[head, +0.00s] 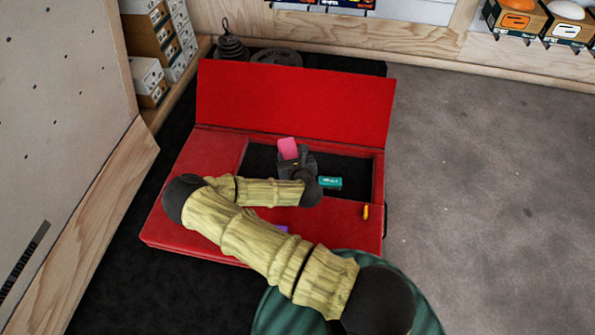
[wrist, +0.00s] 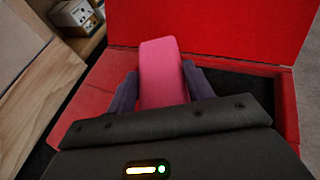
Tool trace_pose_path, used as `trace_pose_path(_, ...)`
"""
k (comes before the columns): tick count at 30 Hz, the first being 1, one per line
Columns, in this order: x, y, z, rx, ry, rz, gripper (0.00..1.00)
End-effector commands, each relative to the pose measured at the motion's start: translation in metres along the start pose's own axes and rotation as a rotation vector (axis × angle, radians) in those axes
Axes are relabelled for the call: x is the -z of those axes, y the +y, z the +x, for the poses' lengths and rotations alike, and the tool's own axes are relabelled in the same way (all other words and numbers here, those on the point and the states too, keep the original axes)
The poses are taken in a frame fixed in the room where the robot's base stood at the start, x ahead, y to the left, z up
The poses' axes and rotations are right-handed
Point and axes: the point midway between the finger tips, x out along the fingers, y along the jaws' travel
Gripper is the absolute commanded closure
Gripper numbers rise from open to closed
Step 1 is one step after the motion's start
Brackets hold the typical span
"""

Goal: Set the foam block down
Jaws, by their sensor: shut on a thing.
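A pink foam block (head: 288,148) is held in my gripper (head: 293,157), above the dark open compartment of a red box. In the wrist view, the pink block (wrist: 162,70) sits between the two dark fingers of my gripper (wrist: 161,88), which are shut on it. The block's lower end is hidden by the gripper body. The red box (head: 200,222) has its lid (head: 295,100) raised at the back. I cannot tell how far above the compartment floor the block is.
A teal block (head: 330,183) lies at the compartment's right. A small yellow item (head: 365,212) and a purple item (head: 282,229) lie on the box's front part. Dark weights (head: 232,46) stand behind the lid. White boxes (head: 150,75) are stacked at left. Grey floor is clear at right.

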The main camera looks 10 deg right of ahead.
Motion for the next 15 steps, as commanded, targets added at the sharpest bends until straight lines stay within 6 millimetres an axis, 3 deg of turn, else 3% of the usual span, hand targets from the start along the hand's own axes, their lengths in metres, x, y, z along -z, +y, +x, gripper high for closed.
trace_pose_path(10,0.002,0.001,0.002,-0.001,0.000,-0.001,0.70)
trace_pose_path(15,0.023,-0.027,0.019,0.042,-0.002,0.015,0.70)
